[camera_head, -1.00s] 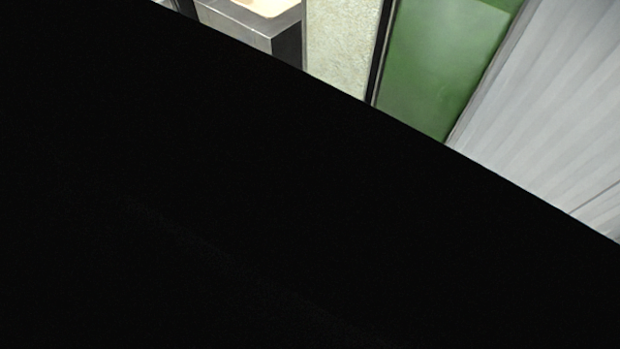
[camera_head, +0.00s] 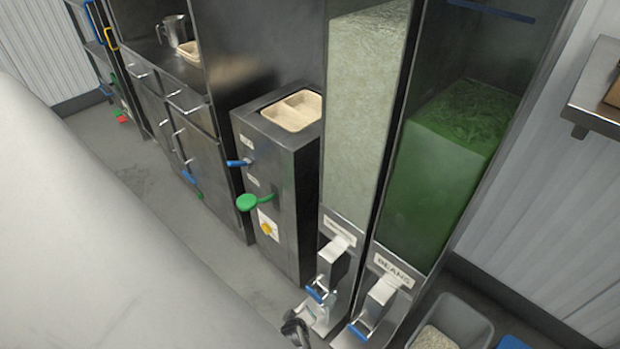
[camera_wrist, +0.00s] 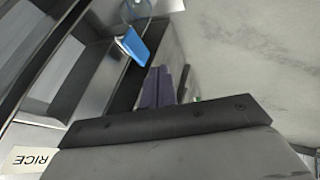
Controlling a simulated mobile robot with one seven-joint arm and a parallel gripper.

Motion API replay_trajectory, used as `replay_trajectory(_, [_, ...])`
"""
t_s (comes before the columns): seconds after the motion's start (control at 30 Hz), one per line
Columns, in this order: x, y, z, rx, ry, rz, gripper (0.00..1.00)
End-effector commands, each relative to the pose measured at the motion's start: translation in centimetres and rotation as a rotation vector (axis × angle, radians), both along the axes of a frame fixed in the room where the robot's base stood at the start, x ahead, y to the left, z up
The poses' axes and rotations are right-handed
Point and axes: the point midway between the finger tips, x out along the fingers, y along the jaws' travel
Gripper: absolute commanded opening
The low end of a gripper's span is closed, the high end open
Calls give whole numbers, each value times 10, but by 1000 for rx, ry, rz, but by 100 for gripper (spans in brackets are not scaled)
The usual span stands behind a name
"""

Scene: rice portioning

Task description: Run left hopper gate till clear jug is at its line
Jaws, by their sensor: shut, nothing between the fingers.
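The left hopper (camera_head: 362,110) holds pale grains in the head view. Its gate (camera_head: 332,262) has a blue lever (camera_head: 317,293), and the lever also shows in the wrist view (camera_wrist: 146,42). A RICE label (camera_wrist: 30,160) is at the wrist view's lower left. A rounded, see-through rim (camera_wrist: 132,12) beyond the lever may be the clear jug; its line and fill level cannot be made out. My gripper (camera_wrist: 166,86) is shut and empty, with its purple fingertips apart from the lever in the picture. In the head view, its dark end shows at the bottom, left of the gate.
The right hopper, labelled BEANS (camera_head: 394,271), holds green contents. A steel cabinet (camera_head: 300,190) with a green knob (camera_head: 254,202) and a divided tray (camera_head: 293,112) stands left of the hoppers. A grey bin (camera_head: 470,322) is at the lower right. My pale arm covers the lower left.

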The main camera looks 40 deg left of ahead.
Motion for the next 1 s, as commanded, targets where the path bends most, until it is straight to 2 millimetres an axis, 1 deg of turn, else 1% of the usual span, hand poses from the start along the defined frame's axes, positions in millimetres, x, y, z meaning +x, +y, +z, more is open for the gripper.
replay_trajectory(0.17, [5,3,-11,1,-1,0,0])
replay_trajectory(0.83, [48,33,-82,1,-1,0,0])
replay_trajectory(0.9, [53,35,-86,1,-1,-1,0])
replay_trajectory(0.93, [60,34,-82,2,-2,-3,0])
replay_trajectory(1.0, [71,33,-81,2,-1,-3,0])
